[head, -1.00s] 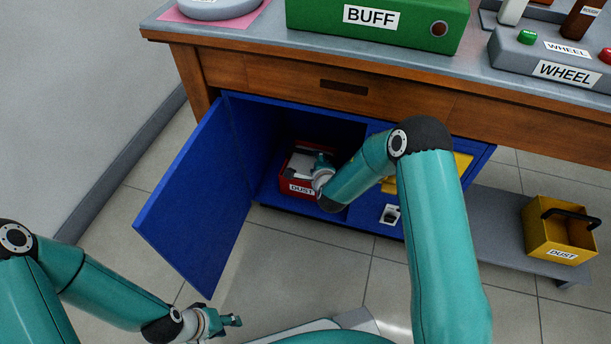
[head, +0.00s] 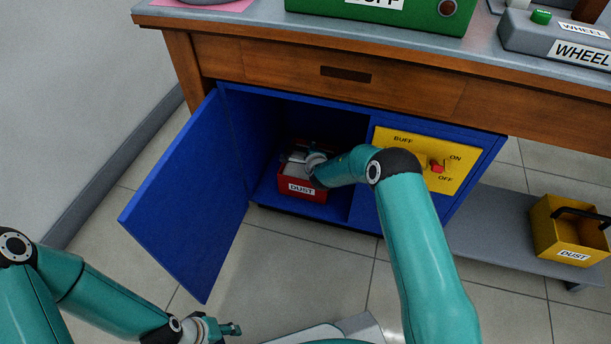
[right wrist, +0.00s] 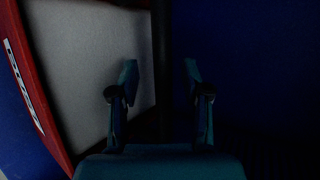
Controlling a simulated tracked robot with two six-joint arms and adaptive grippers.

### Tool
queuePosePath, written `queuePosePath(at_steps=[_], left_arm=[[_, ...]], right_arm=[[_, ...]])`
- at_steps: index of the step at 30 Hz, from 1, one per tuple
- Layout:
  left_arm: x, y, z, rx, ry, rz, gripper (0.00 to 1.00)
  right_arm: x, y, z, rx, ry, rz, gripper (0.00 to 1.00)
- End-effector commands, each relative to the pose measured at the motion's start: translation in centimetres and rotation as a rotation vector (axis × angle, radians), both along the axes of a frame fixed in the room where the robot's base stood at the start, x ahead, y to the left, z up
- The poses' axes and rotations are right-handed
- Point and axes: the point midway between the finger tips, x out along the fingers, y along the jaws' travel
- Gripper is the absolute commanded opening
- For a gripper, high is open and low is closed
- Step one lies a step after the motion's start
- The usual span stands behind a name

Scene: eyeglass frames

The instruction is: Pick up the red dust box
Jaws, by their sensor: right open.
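The red dust box (head: 302,181) stands inside the open blue cabinet, with its white DUST label facing out. In the right wrist view the red box (right wrist: 40,125) is at the left, with a pale surface beside its red edge. My right gripper (head: 297,157) is at the top of the box, partly hidden by its own wrist. In the right wrist view my right gripper (right wrist: 160,82) is open. A dark vertical bar (right wrist: 161,60), perhaps the box's handle, shows between its fingers. My left gripper (head: 230,328) is low at the left, far from the box.
The blue cabinet door (head: 185,200) stands open at the left. A yellow panel (head: 440,180) with a red switch is right of the opening. A yellow dust box (head: 548,232) sits on the grey low shelf (head: 490,232) at the right. The wooden bench (head: 270,70) is overhead.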

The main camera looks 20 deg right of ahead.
Motion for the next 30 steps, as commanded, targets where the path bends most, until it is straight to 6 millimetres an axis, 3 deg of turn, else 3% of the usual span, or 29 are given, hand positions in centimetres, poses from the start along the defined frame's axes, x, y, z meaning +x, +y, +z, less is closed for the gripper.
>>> queuePosePath(at_steps=[11,20,30], left_arm=[[0.02,0.01,-0.52,0.000,-0.001,0.000,0.40],[0.02,0.01,-0.52,0.000,-0.001,0.000,0.40],[0.02,0.01,-0.52,0.000,-0.001,0.000,0.40]], right_arm=[[1.05,-0.10,-0.45,0.000,-0.001,0.001,0.48],[1.04,-0.08,-0.46,0.000,-0.001,0.001,0.01],[1.10,-0.09,-0.34,0.000,-0.003,0.000,0.00]])
